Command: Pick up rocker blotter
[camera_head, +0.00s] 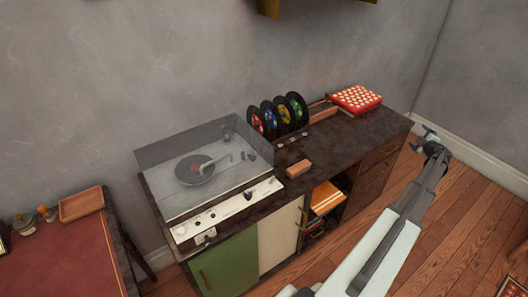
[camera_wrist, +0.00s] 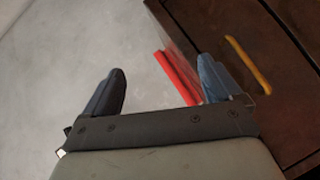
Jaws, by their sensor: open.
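I cannot tell for certain which thing is the rocker blotter. A small orange-brown block (camera_head: 299,168) lies on the dark sideboard top, right of the record player. Small knobbed items (camera_head: 46,213) stand at the back of the red-topped desk at far left, too small to make out. My gripper (camera_head: 422,138) is off the right end of the sideboard, apart from all of these. In the wrist view my gripper (camera_wrist: 161,84) shows two separated fingers with nothing held between them; neither candidate shows clearly there.
The sideboard (camera_head: 345,148) carries a record player (camera_head: 205,180) with a raised clear lid, a rack of coloured records (camera_head: 278,114) and a red-and-white box (camera_head: 355,99). A wooden tray (camera_head: 82,204) sits on the left desk. Floor right of the sideboard is open.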

